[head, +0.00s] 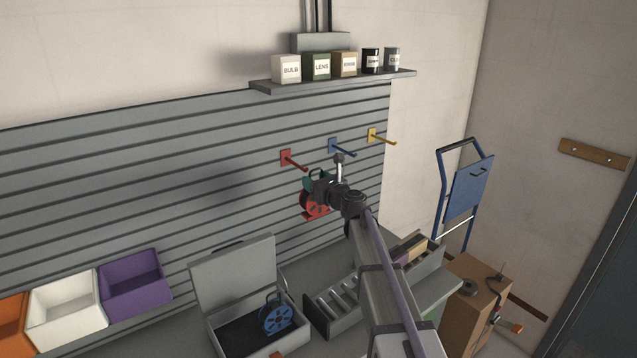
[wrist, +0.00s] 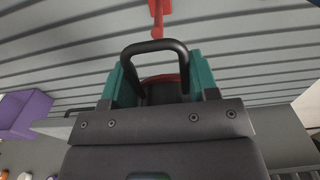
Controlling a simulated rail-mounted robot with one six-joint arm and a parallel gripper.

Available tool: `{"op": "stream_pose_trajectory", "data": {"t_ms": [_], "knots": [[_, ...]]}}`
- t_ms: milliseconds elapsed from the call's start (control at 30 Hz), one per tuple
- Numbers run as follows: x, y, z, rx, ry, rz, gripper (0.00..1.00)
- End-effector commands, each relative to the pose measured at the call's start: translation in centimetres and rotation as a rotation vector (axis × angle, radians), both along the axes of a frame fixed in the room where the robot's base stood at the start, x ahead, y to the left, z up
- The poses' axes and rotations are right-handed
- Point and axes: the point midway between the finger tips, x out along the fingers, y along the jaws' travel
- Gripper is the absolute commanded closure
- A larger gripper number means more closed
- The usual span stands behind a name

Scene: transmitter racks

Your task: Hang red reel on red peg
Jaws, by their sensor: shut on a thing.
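The red reel (head: 314,208) hangs from my gripper (head: 316,184), in front of the slatted wall and below the red peg (head: 292,160). My gripper is shut on the reel; my arm hides part of the reel in the head view. In the wrist view my gripper (wrist: 160,80) shows teal finger parts either side of a black loop handle (wrist: 156,48), with a little of the red reel (wrist: 158,78) behind it. The red peg (wrist: 158,15) shows at the top edge of the wrist view, apart from the reel. The peg looks bare.
A blue peg (head: 335,147) and a yellow peg (head: 376,135) are to the right of the red one. A shelf (head: 300,85) with several containers is above. Below are an open grey case (head: 238,276) with a blue reel (head: 277,317), and bins (head: 135,284) at left.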

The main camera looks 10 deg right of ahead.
Motion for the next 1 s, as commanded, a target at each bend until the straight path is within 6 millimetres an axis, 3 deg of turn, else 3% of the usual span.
{"op": "stream_pose_trajectory", "data": {"t_ms": [1000], "knots": [[7.3,3.0,-0.8,0.0,0.0,0.001,1.0]]}}
